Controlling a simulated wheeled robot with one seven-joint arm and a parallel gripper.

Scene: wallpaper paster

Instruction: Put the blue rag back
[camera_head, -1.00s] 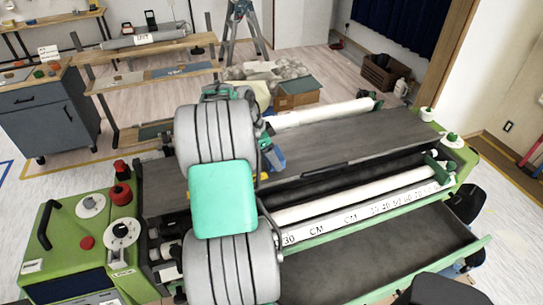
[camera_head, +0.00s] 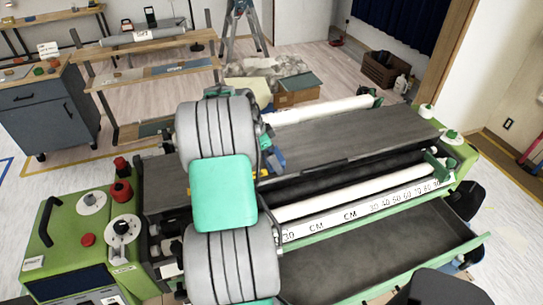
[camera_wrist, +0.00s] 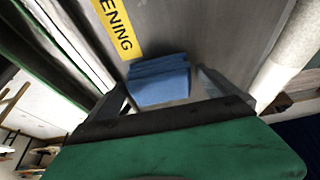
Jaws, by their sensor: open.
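The blue rag (camera_wrist: 158,80) lies folded on the dark grey top of the machine (camera_wrist: 200,30) in the wrist view. It sits between the two fingers of my gripper (camera_wrist: 160,88), which are spread apart on either side of it. I cannot tell whether the fingers touch it. In the head view, a small bit of the blue rag (camera_head: 275,160) shows just right of my arm. The rest of the rag there is hidden behind my arm and gripper.
A yellow label (camera_wrist: 118,27) is beside the rag on the machine's top. White rolls (camera_head: 320,108) run along the machine, with an open tray (camera_head: 390,255) in front. Green end units (camera_head: 75,235) stand at its ends. The top surface right of the rag is clear.

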